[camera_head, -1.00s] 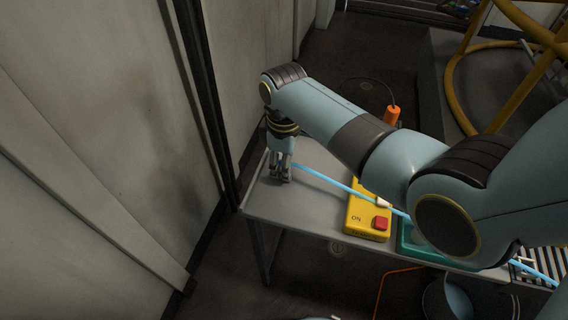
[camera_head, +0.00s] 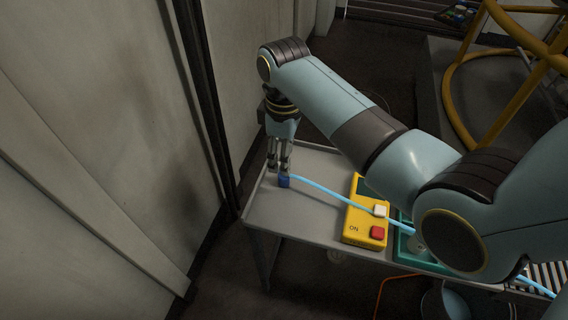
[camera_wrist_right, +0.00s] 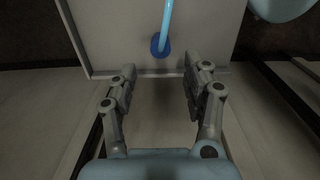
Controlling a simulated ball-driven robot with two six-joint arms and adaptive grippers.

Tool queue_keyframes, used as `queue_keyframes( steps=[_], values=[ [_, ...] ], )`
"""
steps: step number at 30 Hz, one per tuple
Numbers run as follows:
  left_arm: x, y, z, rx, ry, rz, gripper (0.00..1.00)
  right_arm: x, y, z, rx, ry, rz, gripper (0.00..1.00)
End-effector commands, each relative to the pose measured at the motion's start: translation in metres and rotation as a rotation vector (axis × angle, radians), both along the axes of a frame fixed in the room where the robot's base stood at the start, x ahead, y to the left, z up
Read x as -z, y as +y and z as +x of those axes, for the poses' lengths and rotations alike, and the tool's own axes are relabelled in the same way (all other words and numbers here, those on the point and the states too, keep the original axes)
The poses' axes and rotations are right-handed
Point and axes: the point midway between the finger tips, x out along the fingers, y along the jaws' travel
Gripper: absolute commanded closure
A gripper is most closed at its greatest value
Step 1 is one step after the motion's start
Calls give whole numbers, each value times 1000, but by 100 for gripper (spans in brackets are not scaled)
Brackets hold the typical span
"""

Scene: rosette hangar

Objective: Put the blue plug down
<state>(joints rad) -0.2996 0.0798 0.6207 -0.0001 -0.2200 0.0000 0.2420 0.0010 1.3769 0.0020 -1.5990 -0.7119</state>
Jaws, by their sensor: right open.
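The blue plug (camera_head: 284,182) stands on the grey table (camera_head: 262,212) near its left end, with a light blue cable (camera_head: 325,195) running from it to the right. In the right wrist view the plug (camera_wrist_right: 160,46) shows beyond the fingertips, between their lines, touching neither finger. My right gripper (camera_head: 280,168) is open and empty, pointing down just above the plug. Its two spread fingers (camera_wrist_right: 158,84) show in the wrist view. My left gripper is not in view.
A yellow box (camera_head: 362,222) with a red button and a white button stands right of the plug. A teal tray (camera_head: 404,250) lies further right, partly behind my arm. The wall is close on the left. The table's left end is otherwise clear.

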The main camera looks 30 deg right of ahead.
Motion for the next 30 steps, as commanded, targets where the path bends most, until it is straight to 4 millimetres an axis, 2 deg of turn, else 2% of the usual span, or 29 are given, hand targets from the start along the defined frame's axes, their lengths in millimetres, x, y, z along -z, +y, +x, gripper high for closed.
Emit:
queue_keyframes(
  steps=[1, 4, 10, 18, 21, 27, 30],
  values=[
    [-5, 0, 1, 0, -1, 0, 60, -13, 0, 0, 0, -3, 0, 50],
    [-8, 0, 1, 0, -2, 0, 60, -29, 0, 1, 0, -3, 0, 50],
    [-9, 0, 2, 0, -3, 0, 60, -42, -3, -1, -51, -2, 10, 45],
    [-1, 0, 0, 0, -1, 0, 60, -41, -18, -7, -507, -53, 89, 45],
    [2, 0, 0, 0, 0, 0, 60, -33, -17, -8, -579, -64, 103, 45],
    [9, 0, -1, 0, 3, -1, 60, 0, -13, -7, -586, -63, 105, 45],
    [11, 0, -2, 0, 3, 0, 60, 10, -12, -6, -585, -64, 104, 45]
  ],
)
